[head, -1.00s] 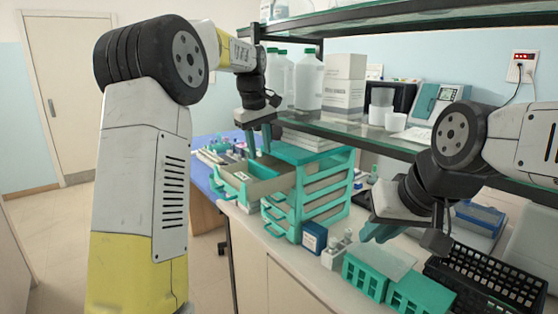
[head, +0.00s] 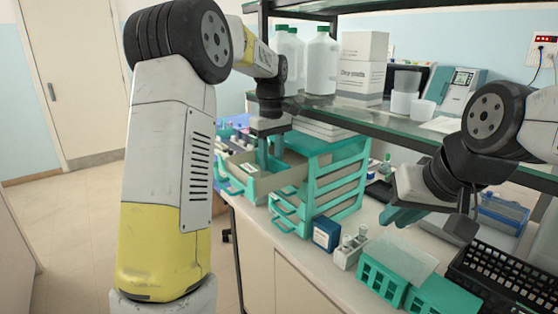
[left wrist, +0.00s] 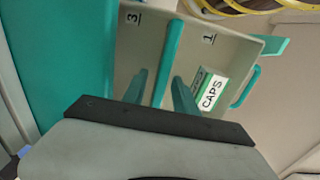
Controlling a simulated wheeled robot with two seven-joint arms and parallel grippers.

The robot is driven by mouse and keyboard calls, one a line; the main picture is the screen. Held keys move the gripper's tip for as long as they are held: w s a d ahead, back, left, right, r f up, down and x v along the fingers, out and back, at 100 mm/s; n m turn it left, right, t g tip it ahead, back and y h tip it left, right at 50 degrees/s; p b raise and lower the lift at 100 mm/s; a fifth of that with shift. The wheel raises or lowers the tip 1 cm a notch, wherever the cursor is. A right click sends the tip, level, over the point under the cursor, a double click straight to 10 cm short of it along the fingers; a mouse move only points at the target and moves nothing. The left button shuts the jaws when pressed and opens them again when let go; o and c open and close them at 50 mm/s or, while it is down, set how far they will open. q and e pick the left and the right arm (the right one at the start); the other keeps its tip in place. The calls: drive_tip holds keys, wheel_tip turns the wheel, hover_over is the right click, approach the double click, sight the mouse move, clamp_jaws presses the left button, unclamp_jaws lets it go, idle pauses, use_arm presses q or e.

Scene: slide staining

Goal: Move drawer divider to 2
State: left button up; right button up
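The teal drawer unit (head: 335,180) stands on the counter with its top drawer (head: 233,187) pulled out. In the left wrist view, the teal divider (left wrist: 171,50) stands across that drawer between the labels 3 (left wrist: 132,18) and 1 (left wrist: 208,39); no label 2 shows. My left gripper (head: 269,160) points down into the drawer. In the left wrist view, its two fingers (left wrist: 160,92) are apart, one on each side of the divider, with gaps visible. My right gripper (head: 402,215) hangs over the counter away from the drawer, and its finger opening is unclear.
A box marked CAPS (left wrist: 210,91) lies in the drawer on the side of label 1. A blue box (head: 326,233), teal racks (head: 383,282) and a black rack (head: 500,280) stand on the counter. A glass shelf (head: 370,120) is above the unit.

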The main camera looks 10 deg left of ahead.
use_arm(q)
drive_tip(key=shift+f, duration=0.15)
clamp_jaws()
idle(1.4)
